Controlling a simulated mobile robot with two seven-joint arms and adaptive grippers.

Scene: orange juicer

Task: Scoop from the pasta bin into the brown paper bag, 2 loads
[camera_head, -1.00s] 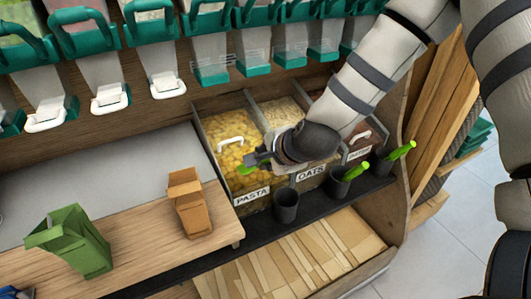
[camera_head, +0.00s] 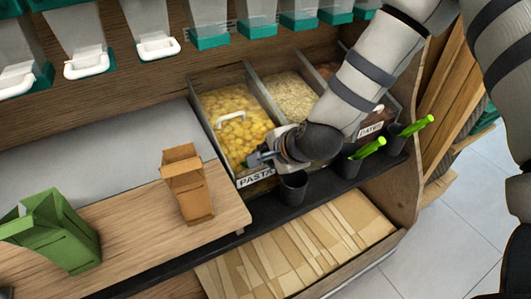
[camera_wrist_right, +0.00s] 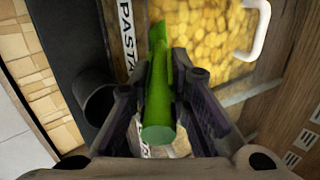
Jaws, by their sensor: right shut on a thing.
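The pasta bin (camera_head: 254,172) holds yellow pasta and has a white handle across it and a PASTA label on its front. The brown paper bag (camera_head: 187,187) stands upright with an open top on the wooden counter, left of the bin. My right gripper (camera_head: 259,159) is over the front of the pasta bin. In the right wrist view it is shut on a green scoop (camera_wrist_right: 158,112), gripping the handle. The scoop's far end reaches over the label edge towards the pasta; its tip is partly hidden. My left gripper is not in view.
A green bag (camera_head: 60,232) stands on the counter's left. Empty dark cup (camera_head: 293,188) is in front of the pasta bin; other cups (camera_head: 348,164) hold green scoops. An oats bin (camera_head: 290,95) and a dates bin lie further right. Dispensers (camera_head: 155,45) hang above.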

